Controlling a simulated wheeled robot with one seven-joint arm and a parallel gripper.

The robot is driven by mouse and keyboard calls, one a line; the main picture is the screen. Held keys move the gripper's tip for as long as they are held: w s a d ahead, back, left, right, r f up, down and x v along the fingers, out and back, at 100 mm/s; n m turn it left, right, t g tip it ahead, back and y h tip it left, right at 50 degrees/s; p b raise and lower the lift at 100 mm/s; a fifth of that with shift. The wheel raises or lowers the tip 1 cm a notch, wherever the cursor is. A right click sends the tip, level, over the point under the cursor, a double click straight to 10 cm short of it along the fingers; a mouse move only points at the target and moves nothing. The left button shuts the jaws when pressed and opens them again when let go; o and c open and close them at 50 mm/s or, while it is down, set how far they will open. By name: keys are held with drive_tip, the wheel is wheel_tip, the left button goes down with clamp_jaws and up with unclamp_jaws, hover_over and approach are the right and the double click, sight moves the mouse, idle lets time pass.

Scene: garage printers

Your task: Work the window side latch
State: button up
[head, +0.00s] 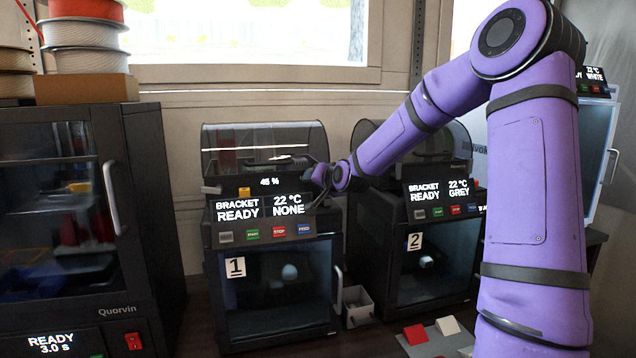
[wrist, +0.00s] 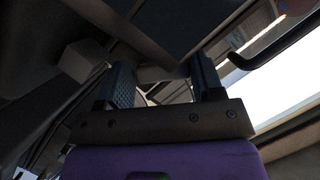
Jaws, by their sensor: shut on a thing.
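My gripper (head: 321,178) is at the upper right of printer 1 (head: 208,262), beside its display panel and under the edge of its clear hood (head: 262,142). In the wrist view, my two ribbed fingers (wrist: 164,82) stand on either side of a grey part (wrist: 160,73), which looks like the latch. The gripper is shut on it. The latch's shape and position are mostly hidden by the fingers and the dark housing. A small grey lever (head: 211,190) shows at the left of the same display.
Printer 2 (head: 400,292) stands close on the right, behind my arm. A large dark printer (head: 126,275) with spools on top stands left. A small grey bin (head: 357,306) sits between printers 1 and 2. The window (head: 250,35) is behind.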

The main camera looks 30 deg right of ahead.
drive_tip(key=shift+w+a+n+g+h, duration=0.1)
drive_tip(key=shift+a+n+g+h, duration=0.2)
drive_tip(key=shift+n+h, duration=0.5)
drive_tip(key=shift+f+n, duration=0.15)
drive_tip(key=shift+n, duration=0.35)
drive_tip(key=o, duration=0.6)
drive_tip(key=v, duration=1)
drive_tip(key=shift+s, duration=0.35)
